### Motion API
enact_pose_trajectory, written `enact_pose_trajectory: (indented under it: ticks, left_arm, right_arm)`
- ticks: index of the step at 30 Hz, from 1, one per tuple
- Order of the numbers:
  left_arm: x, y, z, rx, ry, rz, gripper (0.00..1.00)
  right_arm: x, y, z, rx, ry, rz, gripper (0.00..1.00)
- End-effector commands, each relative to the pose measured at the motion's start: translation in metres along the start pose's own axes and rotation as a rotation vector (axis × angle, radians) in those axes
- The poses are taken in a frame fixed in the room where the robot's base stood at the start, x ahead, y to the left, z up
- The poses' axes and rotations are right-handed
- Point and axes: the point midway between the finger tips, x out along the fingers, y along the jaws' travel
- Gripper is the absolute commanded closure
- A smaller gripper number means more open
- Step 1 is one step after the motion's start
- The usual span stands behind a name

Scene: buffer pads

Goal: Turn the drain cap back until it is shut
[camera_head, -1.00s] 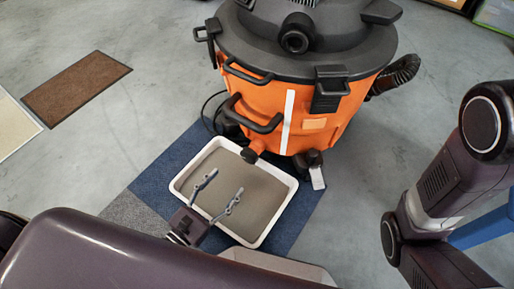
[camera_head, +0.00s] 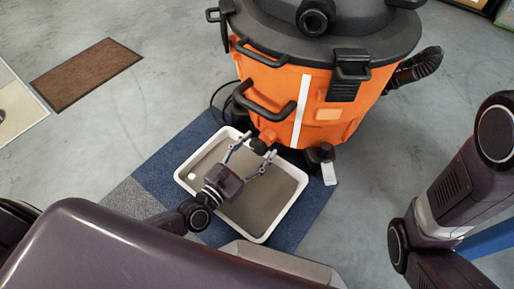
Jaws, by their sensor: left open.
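The drain cap (camera_head: 259,146) is a small black knob at the end of a short orange spout low on the orange vacuum drum (camera_head: 337,108). My left gripper (camera_head: 251,157) is open over the tray, its two fingers pointing up at the cap, one on either side. I cannot tell whether they touch it. A white tray (camera_head: 290,208) with grey-brown contents sits below the spout. My right gripper is out of view; only my right arm shows at the right.
The tray stands on a blue and grey mat (camera_head: 160,172). A black caster with a white tag (camera_head: 328,173) is right of the tray. A black hose (camera_head: 418,66) sticks out at the drum's right. A brown mat (camera_head: 87,74) lies at the upper left on open grey floor.

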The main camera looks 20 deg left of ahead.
Motion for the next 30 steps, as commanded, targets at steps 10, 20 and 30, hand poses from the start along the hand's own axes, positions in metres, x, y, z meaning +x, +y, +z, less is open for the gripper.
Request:
enact_pose_trajectory:
  ticks: [10,20,30]
  left_arm:
    - [0.0,0.0,0.0,0.0,0.0,0.0,0.68]
    - [-0.001,0.0,0.0,0.009,0.0,0.0,0.84]
    - [-0.001,0.0,0.002,0.161,0.001,0.001,0.84]
  right_arm:
    - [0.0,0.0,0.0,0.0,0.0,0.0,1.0]
    - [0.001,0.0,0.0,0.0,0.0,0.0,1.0]
    - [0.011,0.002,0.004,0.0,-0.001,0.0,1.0]
